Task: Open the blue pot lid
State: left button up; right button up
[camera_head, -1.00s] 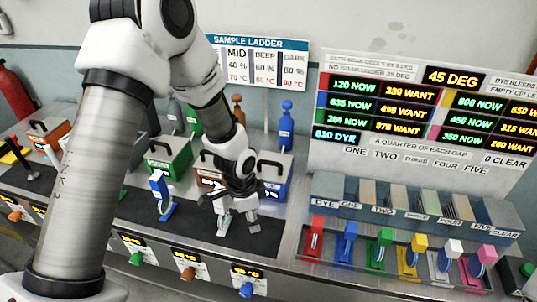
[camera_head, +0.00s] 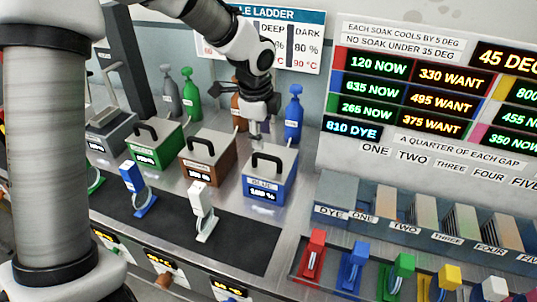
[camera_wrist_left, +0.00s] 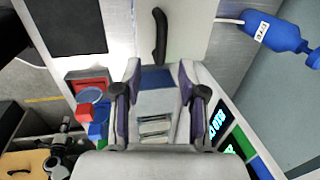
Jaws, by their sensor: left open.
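The blue pot (camera_head: 262,201) stands at the right end of a row of pots in the head view. Its grey lid (camera_head: 287,158) is on, with an upright black handle (camera_head: 267,160). In the wrist view the black handle (camera_wrist_left: 159,36) is ahead of the fingers, on the pale lid (camera_wrist_left: 190,30). My left gripper (camera_head: 257,128) is open and points down above the back part of the lid in the head view. In the wrist view its fingers (camera_wrist_left: 158,85) are apart, with no handle between them.
A brown pot (camera_head: 207,160) and a green pot (camera_head: 153,148) stand left of the blue pot. A blue bottle (camera_head: 294,118) is close behind it. A white clip stand (camera_head: 203,212) stands on the dark mat (camera_head: 165,240) in front. Dye racks (camera_head: 395,222) are at the right.

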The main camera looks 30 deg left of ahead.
aim_at(265, 155)
pick_arm(q)
jog(key=x, duration=0.7)
jog(key=shift+w+f, duration=0.1)
jog(key=shift+f, duration=0.05)
grip_shut()
